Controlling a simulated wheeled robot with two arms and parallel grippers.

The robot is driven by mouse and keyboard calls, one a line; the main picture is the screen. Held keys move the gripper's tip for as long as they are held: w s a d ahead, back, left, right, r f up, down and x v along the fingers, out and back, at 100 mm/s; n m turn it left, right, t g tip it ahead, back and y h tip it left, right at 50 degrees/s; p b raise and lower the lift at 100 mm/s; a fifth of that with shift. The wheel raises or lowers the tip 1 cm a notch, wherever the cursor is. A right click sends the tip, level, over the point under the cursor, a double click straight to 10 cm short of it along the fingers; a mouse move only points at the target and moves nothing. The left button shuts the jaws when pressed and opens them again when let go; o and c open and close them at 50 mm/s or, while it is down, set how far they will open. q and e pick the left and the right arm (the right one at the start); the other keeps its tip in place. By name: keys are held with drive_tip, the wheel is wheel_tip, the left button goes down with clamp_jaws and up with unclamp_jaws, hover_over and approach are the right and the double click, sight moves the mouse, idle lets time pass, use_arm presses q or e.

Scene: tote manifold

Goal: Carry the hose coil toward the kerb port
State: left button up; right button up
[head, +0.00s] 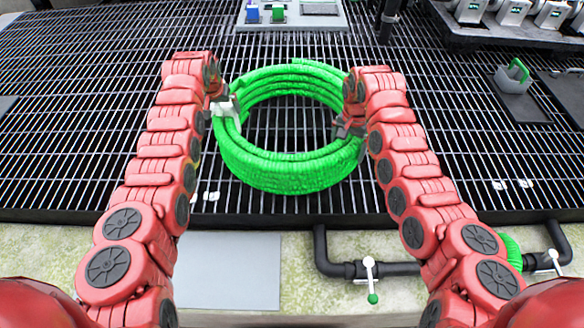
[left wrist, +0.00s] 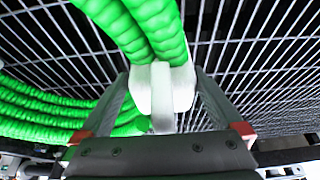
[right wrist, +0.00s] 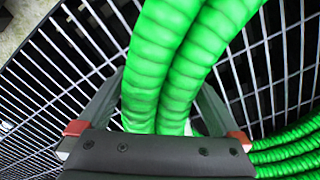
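The hose coil (head: 290,165) is a bright green ribbed ring of several turns, in the middle of the head view over the metal grating. A white clip (left wrist: 160,92) sits on its left side, also visible in the head view (head: 226,108). My left gripper (head: 222,100) has its fingers pressed against both sides of this clip. My right gripper (head: 348,128) is at the coil's right side. In the right wrist view its fingers lie on either side of the green hose (right wrist: 170,70), which hides the tips. I cannot pick out the kerb port for certain.
A black pipe (head: 405,269) with white valve handles runs along the pale kerb at the front. A grey plate (head: 228,270) lies left of it. A rack of white fittings (head: 512,12) stands at the back right. The grating left of my arms is mostly clear.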

use_arm(q)
drive_tip(key=shift+s+r, duration=0.1)
drive_tip(key=v, duration=1.1)
drive_tip(key=shift+r, duration=0.4)
use_arm(e)
wheel_tip(320, 180, up, 12)
drive_tip(key=shift+f, duration=0.1)
